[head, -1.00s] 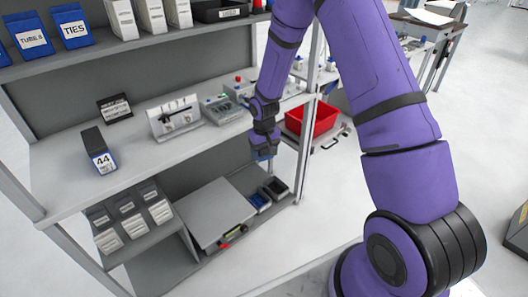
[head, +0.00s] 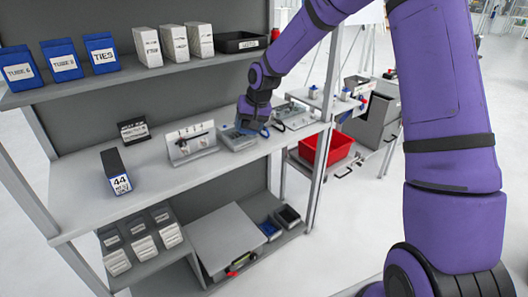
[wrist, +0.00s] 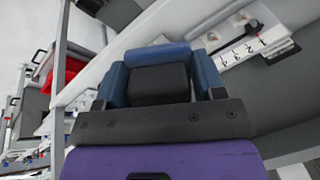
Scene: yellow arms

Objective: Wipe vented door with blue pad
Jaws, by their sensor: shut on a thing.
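My gripper (head: 251,126) is in front of the middle shelf, at the right part of its front edge. In the wrist view its two blue fingers (wrist: 160,66) stand apart with a blue pad (wrist: 158,53) held across their tips, beyond a dark block. In the head view the pad is hard to tell from the blue fingers. A light grey box with a flat panel (head: 226,238) sits on the lower shelf, below and left of my gripper. I cannot make out vents on it, so I cannot tell whether it is the vented door.
A red bin (head: 325,149) stands right of the rack. Small dark bins (head: 288,216) are on the lower shelf. Floor in front is clear.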

